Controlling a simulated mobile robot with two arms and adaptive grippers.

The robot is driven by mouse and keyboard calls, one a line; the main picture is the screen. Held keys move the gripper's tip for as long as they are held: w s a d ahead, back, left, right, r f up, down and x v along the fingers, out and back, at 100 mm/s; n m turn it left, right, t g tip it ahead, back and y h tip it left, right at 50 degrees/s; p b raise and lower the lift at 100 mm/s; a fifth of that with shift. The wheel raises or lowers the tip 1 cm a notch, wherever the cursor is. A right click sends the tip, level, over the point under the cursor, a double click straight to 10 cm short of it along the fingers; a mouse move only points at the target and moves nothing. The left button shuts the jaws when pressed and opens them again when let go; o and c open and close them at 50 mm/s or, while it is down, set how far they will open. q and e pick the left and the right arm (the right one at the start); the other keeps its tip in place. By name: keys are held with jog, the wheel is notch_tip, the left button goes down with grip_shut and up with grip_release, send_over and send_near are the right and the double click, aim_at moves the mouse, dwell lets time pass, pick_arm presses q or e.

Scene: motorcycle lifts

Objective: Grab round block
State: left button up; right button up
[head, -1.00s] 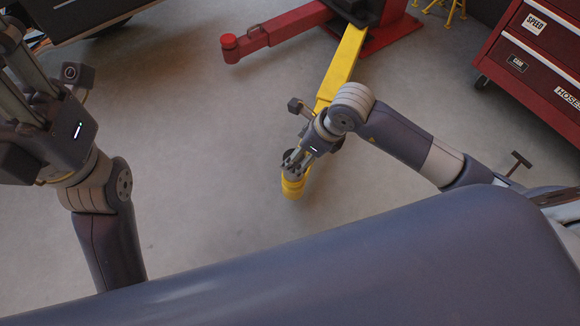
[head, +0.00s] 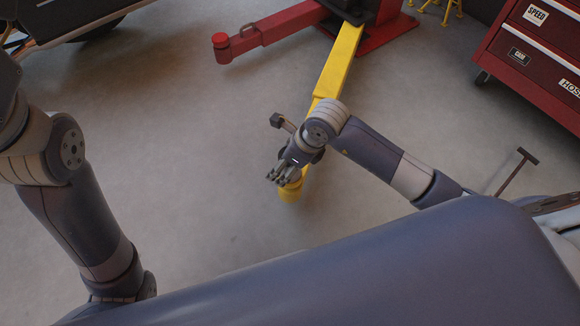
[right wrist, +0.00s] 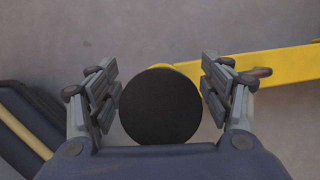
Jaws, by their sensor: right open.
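The round block is a disc with a black top (right wrist: 160,105) in the right wrist view, at the end of a yellow lift arm (right wrist: 265,64). In the head view its yellow side (head: 291,191) shows partly below my right gripper (head: 279,178). My right gripper is open; in the right wrist view its fingers (right wrist: 160,95) stand on both sides of the disc, with small gaps. Whether the fingertips are level with the disc or above it I cannot tell. My left arm is at the left of the head view, its gripper out of the picture.
A red lift arm (head: 265,37) with a red round pad (head: 220,41) reaches in at the top. A red tool cabinet (head: 535,65) stands at the right. Grey floor (head: 190,130) is clear between my arms.

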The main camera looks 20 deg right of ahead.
jog(key=shift+w+f, duration=0.1)
jog(key=shift+f, duration=0.15)
jog(key=c, duration=1.4)
jog(key=shift+o, duration=0.2)
jog(key=shift+r, duration=0.2)
